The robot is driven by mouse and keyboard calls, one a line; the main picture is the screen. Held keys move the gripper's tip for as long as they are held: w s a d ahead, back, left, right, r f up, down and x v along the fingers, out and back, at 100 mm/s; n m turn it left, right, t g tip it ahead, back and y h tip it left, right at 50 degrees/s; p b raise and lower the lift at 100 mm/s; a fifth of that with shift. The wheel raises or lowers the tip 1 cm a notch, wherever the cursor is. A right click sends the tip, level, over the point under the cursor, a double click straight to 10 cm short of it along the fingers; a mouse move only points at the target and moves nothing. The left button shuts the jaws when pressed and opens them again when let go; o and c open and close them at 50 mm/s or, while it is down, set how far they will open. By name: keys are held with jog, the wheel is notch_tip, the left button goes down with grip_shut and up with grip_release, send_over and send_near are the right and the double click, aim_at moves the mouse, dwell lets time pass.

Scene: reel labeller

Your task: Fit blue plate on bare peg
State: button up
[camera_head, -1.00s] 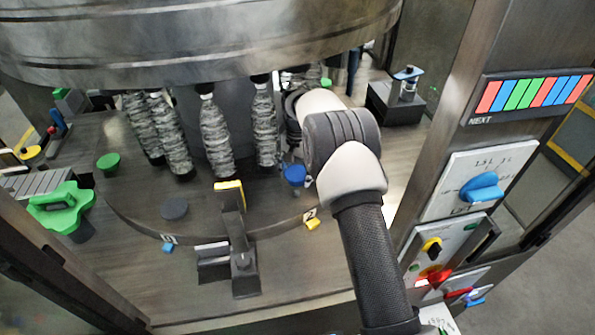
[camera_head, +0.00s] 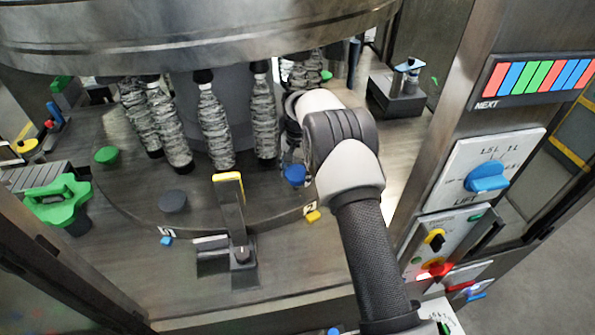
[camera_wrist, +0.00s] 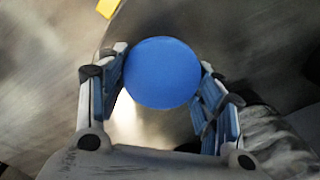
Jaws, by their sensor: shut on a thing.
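The blue plate (camera_wrist: 162,73) is a round disc seen face-on in the wrist view. My gripper (camera_wrist: 160,88) is shut on it, with one finger at each side of its rim. In the head view the blue plate (camera_head: 295,174) shows at the left of my wrist, over the round base near the tag marked 2. I cannot pick out the bare peg with certainty.
A dark disc (camera_head: 173,201) and a green disc (camera_head: 106,155) stand left on the round base. Several wrapped spindles (camera_head: 214,125) hang close by under the large metal drum (camera_head: 200,40). A yellow-topped lever (camera_head: 230,205) rises in front. A control panel (camera_head: 478,180) stands right.

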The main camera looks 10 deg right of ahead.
jog(key=shift+f+b, duration=1)
jog(key=shift+f, duration=0.65)
jog(key=o, duration=1.2)
jog(key=shift+c, duration=0.2)
jog(key=shift+r, duration=0.1)
notch_tip(320, 180, up, 7)
jog(key=shift+r, duration=0.2)
